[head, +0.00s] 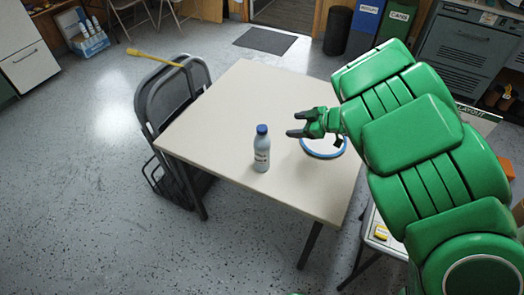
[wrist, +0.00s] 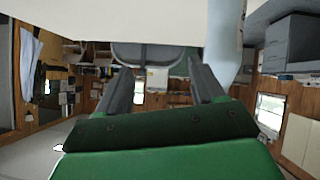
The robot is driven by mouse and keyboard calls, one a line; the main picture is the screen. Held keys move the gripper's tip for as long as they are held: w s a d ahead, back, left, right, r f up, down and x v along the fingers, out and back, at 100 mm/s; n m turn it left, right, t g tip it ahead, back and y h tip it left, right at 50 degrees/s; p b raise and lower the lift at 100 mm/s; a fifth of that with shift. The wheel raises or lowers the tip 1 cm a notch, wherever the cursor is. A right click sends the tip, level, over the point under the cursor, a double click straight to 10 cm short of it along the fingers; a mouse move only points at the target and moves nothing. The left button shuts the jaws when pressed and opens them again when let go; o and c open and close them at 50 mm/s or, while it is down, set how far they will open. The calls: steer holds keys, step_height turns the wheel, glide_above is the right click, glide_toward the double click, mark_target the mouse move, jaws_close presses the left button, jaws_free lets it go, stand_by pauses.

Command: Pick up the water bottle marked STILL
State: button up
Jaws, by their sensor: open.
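A pale bottle with a blue cap (head: 262,150) stands upright on the table, left of my gripper. Its front label has dark lettering too small to read surely. My gripper (head: 297,124) is open and empty above the table, its fingers pointing left, apart from the bottle. In the wrist view, which looks upside down, the two dark fingers (wrist: 158,66) are spread with nothing between them. The bottle (wrist: 224,45) shows there beside the right finger, outside the gap, partly cut off by the top edge.
The cream table (head: 225,115) is mostly bare. A blue-rimmed round plate (head: 325,154) lies partly hidden under my gripper. A dark folding chair (head: 160,100) with a yellow-handled tool on it stands at the table's left. Bins (head: 365,22) stand at the back.

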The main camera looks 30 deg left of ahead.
mark_target(265, 128)
steer(key=s+a+r+g+y, duration=0.2)
steer(key=s+r+g, duration=0.15)
steer(key=s, duration=0.35)
steer(key=x, duration=0.4)
steer(key=s+x, duration=0.1)
steer(key=x, duration=0.1)
steer(key=shift+a+r, duration=0.1)
steer(key=shift+r, duration=0.35)
steer(key=shift+s+a+f, duration=0.1)
steer(key=shift+a+f, duration=0.15)
steer(key=shift+a, duration=0.25)
jaws_close()
